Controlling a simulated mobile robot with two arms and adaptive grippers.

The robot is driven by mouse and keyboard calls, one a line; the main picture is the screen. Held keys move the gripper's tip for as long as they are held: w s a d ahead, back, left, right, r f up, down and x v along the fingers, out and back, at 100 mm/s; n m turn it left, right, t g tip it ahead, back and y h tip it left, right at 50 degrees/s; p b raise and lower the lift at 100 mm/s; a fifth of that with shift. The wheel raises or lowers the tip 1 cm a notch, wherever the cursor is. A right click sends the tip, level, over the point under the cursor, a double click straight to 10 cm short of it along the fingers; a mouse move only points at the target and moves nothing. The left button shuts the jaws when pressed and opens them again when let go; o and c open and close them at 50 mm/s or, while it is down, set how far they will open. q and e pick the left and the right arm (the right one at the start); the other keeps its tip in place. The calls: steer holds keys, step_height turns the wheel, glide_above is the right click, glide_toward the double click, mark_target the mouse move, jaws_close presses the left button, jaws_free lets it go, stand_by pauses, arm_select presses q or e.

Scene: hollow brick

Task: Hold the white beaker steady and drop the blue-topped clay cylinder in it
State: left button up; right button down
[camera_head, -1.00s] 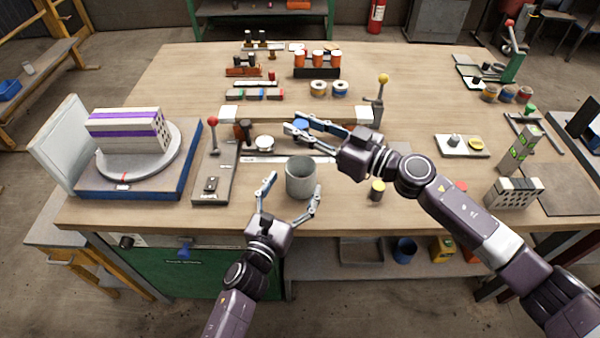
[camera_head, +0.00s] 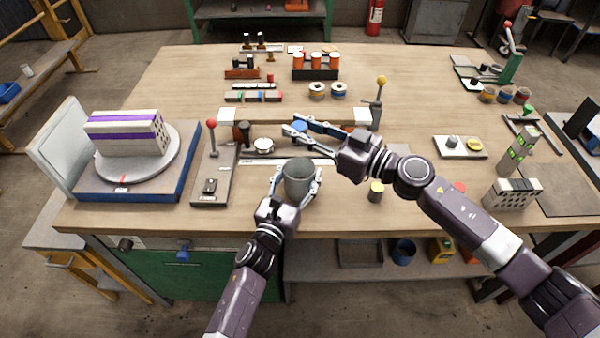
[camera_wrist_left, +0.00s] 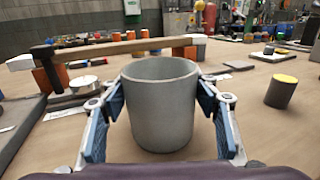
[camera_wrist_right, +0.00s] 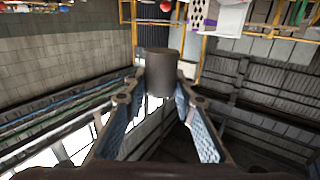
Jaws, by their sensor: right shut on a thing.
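The beaker (camera_head: 299,178), grey-white, stands upright on the table near the front edge. My left gripper (camera_head: 297,186) has one finger on either side of it. In the left wrist view the beaker (camera_wrist_left: 162,105) sits between the spread pads; I cannot tell whether they touch it. My right gripper (camera_head: 291,131) is shut on the clay cylinder, whose blue top (camera_head: 299,126) shows between the fingers, behind the beaker in the head view. In the right wrist view the cylinder (camera_wrist_right: 158,72) looks dark grey between the fingertips. The beaker's inside bottom is hidden.
A yellow-topped cylinder (camera_head: 376,191) stands right of the beaker. A red-knobbed lever stand (camera_head: 212,145) and a turntable (camera_head: 135,165) are on the left.

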arm_select(q)
steer(key=c, duration=0.7)
arm_select(e)
steer(key=shift+f, duration=2.25)
steer(key=c, duration=1.5)
jaws_free()
steer(key=shift+c, duration=0.2)
steer(key=shift+r, duration=3)
arm_select(q)
steer(key=o, duration=1.5)
